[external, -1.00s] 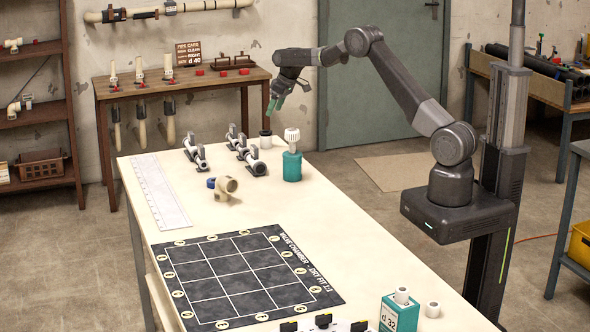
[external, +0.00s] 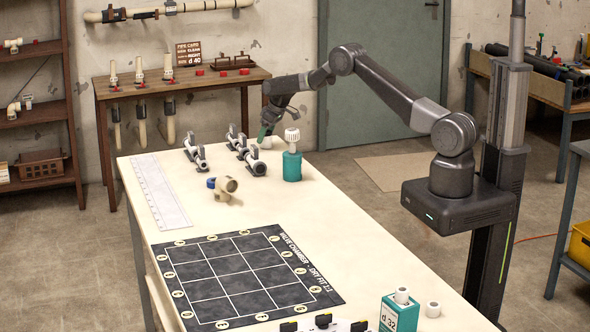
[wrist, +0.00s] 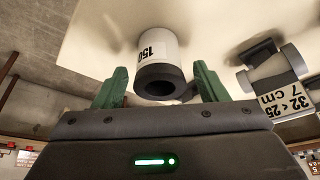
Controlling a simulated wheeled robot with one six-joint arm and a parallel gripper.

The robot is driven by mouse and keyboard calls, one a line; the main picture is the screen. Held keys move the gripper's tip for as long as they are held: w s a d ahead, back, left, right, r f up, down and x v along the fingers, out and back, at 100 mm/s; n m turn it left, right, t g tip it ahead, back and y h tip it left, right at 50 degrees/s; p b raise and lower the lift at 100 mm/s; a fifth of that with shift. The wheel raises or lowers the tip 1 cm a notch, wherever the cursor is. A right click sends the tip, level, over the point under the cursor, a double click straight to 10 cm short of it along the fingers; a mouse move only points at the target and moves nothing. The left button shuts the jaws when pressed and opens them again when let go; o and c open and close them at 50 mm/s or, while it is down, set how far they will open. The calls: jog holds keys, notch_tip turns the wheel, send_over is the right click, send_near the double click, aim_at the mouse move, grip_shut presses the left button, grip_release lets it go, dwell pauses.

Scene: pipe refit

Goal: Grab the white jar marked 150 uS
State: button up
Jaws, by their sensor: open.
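The white jar (wrist: 158,47) marked 150 stands on the table in the wrist view, its dark open-looking end nearest me. It lies between and just beyond the tips of my gripper (wrist: 157,82), whose green fingers are apart. I cannot tell whether either finger touches it. In the external view my gripper (external: 264,135) is low over the table's far edge, and the jar (external: 266,143) shows only as a small pale piece beside the fingers.
A teal bottle with a white cap (external: 292,167) stands close in front of my gripper. Clamped pipe fittings (external: 251,160) sit to the left; one by the jar carries a size label (wrist: 283,98). A dark gridded mat (external: 245,275) covers the nearer table.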

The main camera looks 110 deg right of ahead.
jog(key=shift+x, duration=1)
jog(key=c, duration=1.1)
jog(key=shift+r, duration=0.1)
jog(key=shift+r, duration=0.1)
